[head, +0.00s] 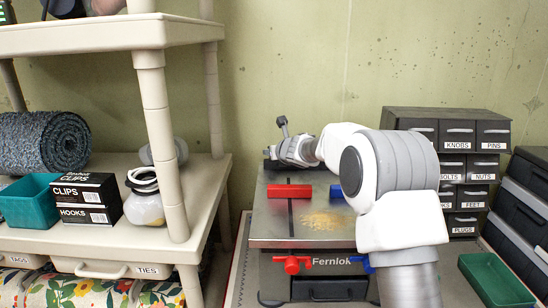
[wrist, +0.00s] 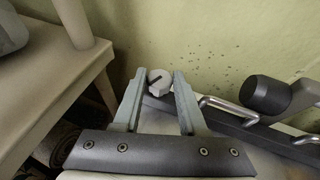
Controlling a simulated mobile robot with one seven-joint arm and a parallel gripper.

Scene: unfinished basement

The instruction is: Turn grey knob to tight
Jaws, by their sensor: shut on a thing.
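The grey knob (wrist: 159,81) is a small, light grey round piece with a dark line across its face. In the wrist view it sits between the tips of my gripper (wrist: 157,87), whose two fingers are shut on it. In the head view my gripper (head: 276,153) is at the back left of the Fernlok bench machine (head: 330,240), and the knob cannot be made out there. A dark round handle on a metal stem (head: 283,121) stands up beside the gripper, and it also shows at the right of the wrist view (wrist: 266,94). No tight mark is readable.
A red block (head: 289,191) and sawdust (head: 326,221) lie on the machine's top. A blue block (head: 337,191) is partly behind my arm. Red (head: 292,264) and blue (head: 362,263) handles stick out in front. A cream shelf (head: 200,200) stands left, labelled drawers (head: 462,165) right.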

